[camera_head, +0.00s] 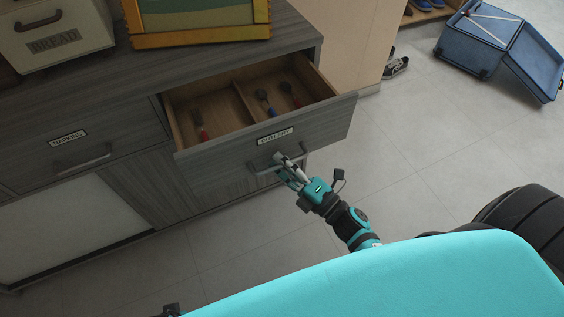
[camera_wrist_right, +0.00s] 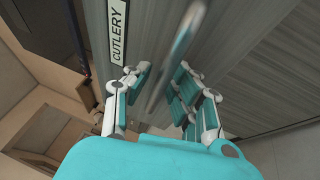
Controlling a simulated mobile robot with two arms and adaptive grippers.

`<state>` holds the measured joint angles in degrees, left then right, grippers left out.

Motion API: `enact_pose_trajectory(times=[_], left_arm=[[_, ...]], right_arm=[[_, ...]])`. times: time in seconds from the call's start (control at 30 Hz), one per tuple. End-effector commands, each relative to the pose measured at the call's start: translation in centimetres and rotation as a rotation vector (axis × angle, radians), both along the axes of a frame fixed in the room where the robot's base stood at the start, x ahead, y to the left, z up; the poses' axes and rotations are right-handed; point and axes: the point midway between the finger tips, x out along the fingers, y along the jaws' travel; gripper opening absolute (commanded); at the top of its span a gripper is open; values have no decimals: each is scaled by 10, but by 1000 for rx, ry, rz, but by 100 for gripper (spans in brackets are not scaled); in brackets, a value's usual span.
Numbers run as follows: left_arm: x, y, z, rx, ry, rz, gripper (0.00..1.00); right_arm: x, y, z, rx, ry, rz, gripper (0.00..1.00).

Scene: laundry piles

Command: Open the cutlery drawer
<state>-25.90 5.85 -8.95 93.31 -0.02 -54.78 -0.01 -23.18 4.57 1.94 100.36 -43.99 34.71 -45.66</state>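The cutlery drawer (camera_head: 225,148) is pulled out of the grey wood cabinet, and its label (camera_head: 275,136) reads CUTLERY. Inside it lie a few utensils with red and blue handles (camera_head: 200,128), split by a divider. My right gripper (camera_head: 284,168) is at the drawer's bar handle (camera_head: 266,172). In the right wrist view the handle (camera_wrist_right: 180,55) runs between the spread fingers of the gripper (camera_wrist_right: 163,90), with gaps on both sides. The label also shows there (camera_wrist_right: 118,30). My left gripper is not clearly visible; only a small dark part shows at the bottom edge.
A closed NAPKINS drawer (camera_head: 110,140) is to the left. A BREAD box (camera_head: 55,35) and a yellow-framed item (camera_head: 200,38) stand on the countertop. An open blue suitcase (camera_head: 485,42) and a shoe (camera_head: 396,66) lie on the floor at the upper right.

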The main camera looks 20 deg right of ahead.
Motion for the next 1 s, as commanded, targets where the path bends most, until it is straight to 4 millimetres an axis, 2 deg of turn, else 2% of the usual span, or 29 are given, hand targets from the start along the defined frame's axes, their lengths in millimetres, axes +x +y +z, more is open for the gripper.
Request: enact_pose_trajectory(times=[0.27, 0.37, 0.7, 0.83, 1.0], left_arm=[[0, -1, 0, -2, 1, 0, 92], [0, -1, 0, -2, 1, 0, 92], [0, 0, 0, -1, 1, 0, 92], [0, 0, 0, -1, 1, 0, 92], [0, 0, 0, -1, 1, 0, 92]], right_arm=[[-6, -2, -3, -2, 5, 0, 22], [-18, -8, -6, -3, 6, -1, 22], [-81, -38, -18, -2, 5, -1, 22], [-98, -45, -21, -1, 3, 0, 22], [-107, -50, -22, -1, 0, 0, 22]])
